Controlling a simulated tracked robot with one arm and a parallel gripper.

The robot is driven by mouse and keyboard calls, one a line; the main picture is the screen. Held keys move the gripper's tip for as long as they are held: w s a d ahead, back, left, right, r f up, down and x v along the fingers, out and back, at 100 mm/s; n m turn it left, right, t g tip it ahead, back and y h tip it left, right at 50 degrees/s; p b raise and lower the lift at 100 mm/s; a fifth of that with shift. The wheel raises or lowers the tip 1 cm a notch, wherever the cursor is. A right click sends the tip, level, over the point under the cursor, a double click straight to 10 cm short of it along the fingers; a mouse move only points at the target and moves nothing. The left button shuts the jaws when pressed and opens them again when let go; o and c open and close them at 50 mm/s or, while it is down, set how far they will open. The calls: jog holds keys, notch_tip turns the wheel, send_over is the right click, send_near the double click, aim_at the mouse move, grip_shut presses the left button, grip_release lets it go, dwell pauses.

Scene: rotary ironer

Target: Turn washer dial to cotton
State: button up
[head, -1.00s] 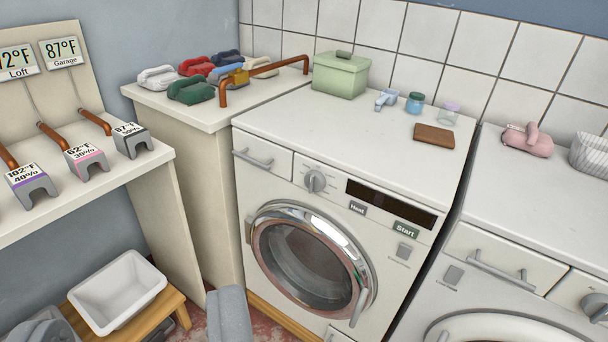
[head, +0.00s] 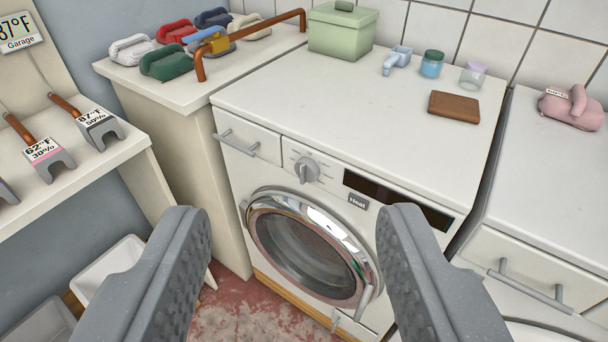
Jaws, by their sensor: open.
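The washer (head: 352,97) stands in the middle of the head view, with a round glass door and a white top. Its grey dial (head: 306,170) is on the front panel, right of the drawer (head: 247,136). Faint marks surround the dial, too small to read. My gripper (head: 293,222) is open and empty, its two grey fingers wide apart in the foreground. The dial shows above and between the fingers, farther off and untouched. The right finger hides part of the panel, including the place of the Start button. A Heat label (head: 358,202) is visible.
A green box (head: 341,32), a blue jar (head: 432,64) and a brown wallet (head: 454,106) sit on the washer top. Another machine with a drawer handle (head: 531,290) is at right.

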jog(key=o, duration=0.4)
jog(key=shift+w+a, duration=0.2)
jog(key=shift+w, duration=0.1)
jog(key=w+a+f+m+t+p, duration=0.1)
jog(key=w+a+f+p, duration=0.2)
jog(key=w, duration=0.5)
jog(key=w+a+f+m+t+p, duration=0.1)
jog(key=w+a+f, duration=0.25)
jog(key=w, duration=0.55)
jog(key=w+a+f+p, duration=0.3)
jog(key=w+a, duration=0.2)
jog(key=w, duration=0.3)
jog(key=m+g+h+p, duration=0.3)
jog(key=m+h+p, duration=0.2)
jog(key=h, duration=0.6)
send_near(300, 176)
jog(key=b+x, duration=0.2)
jog(key=x, duration=0.7)
jog(key=shift+w+d, duration=0.2)
jog(key=shift+d, duration=0.05)
